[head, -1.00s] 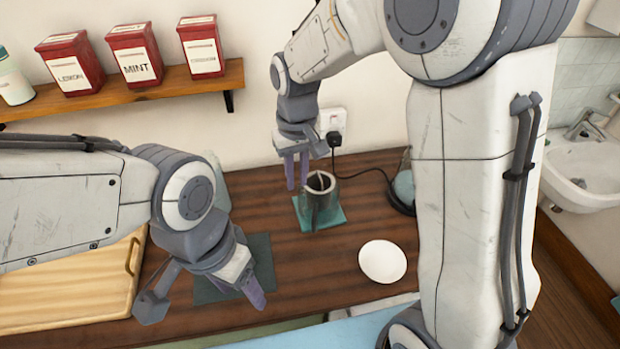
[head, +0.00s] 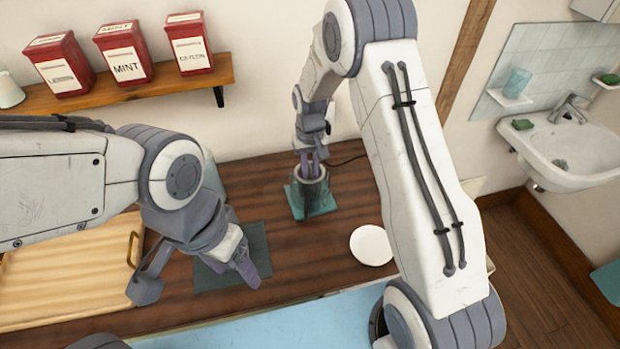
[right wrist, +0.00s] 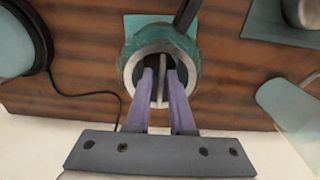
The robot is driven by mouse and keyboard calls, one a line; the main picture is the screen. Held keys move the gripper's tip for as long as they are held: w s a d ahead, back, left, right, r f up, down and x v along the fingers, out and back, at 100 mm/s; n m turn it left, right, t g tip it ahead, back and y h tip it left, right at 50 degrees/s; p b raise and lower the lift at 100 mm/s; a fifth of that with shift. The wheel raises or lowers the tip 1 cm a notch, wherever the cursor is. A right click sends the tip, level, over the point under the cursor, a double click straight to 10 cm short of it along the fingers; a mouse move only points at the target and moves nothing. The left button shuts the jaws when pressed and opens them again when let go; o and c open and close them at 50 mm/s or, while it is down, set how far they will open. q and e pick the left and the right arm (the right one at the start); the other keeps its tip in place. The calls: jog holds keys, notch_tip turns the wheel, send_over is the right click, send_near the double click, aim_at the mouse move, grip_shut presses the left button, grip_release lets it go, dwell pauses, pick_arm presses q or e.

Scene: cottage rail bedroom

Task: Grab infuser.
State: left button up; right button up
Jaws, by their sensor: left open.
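My right gripper (head: 311,168) points down into the cup's mouth. In the right wrist view its two purple fingers stand on either side of the bar, with gaps visible beside it, so it looks open. My left gripper (head: 250,275) is open and empty above a dark mat (head: 210,275) at the left.
A white round dish (head: 371,245) lies to the right of the cup. A wooden board (head: 70,285) lies at the left. A shelf (head: 130,92) with red tins is on the wall. A dark round base with a cord (right wrist: 20,45) shows in the right wrist view.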

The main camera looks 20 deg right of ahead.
notch_tip(320, 180, down, 2)
grip_shut()
jog(key=shift+r, duration=0.1)
